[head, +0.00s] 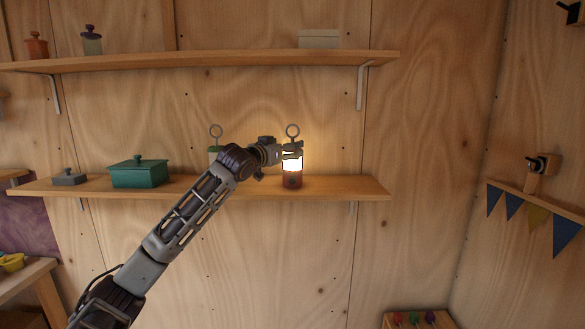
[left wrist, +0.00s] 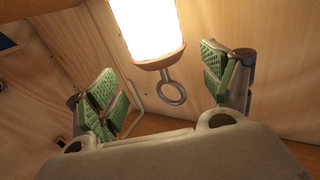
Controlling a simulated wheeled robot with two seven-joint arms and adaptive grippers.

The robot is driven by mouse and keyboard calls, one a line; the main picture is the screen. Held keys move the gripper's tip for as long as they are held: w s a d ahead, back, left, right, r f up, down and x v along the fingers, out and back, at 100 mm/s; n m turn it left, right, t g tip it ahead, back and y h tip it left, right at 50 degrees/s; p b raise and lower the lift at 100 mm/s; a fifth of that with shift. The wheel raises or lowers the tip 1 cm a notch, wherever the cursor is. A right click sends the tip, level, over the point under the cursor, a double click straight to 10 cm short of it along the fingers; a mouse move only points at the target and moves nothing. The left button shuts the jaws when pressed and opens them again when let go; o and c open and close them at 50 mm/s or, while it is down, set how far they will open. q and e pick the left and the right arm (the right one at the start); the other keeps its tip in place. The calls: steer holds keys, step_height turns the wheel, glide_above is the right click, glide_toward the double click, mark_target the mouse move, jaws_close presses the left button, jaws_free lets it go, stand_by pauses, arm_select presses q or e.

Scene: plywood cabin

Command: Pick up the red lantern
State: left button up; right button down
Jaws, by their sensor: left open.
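The red lantern (head: 292,182) stands upright on the lower wall shelf, near its right part. It has a red base, a glowing white body and a ring on top. My left gripper (head: 293,149) is at the lantern's upper part, covering some of it. In the left wrist view the glowing lantern (left wrist: 148,28) lies between the lines of the two green-padded fingers, its ring (left wrist: 171,92) towards the palm. The left gripper (left wrist: 160,85) is open, with visible gaps to the lantern on both sides. My right gripper is in neither view.
The lower shelf (head: 345,188) also holds a green lidded box (head: 139,173), a small grey dish (head: 69,178) and a second ringed lantern (head: 214,152), partly hidden by my arm. An upper shelf (head: 220,60) runs above. The lower shelf's right end is clear.

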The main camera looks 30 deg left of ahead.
arm_select(q)
steer(key=shift+w+a+r+p, duration=0.15)
steer(key=shift+w+p, duration=0.55)
steer(key=shift+w, duration=0.55)
steer(key=shift+w+p, duration=0.4)
steer(key=shift+w, duration=0.6)
steer(key=shift+w+f, duration=0.2)
steer(key=shift+w, duration=0.1)
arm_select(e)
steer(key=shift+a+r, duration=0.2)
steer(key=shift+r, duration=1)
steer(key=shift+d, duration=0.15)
arm_select(q)
steer(key=c, duration=1.7)
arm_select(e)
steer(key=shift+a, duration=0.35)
arm_select(q)
steer(key=shift+r, duration=0.15)
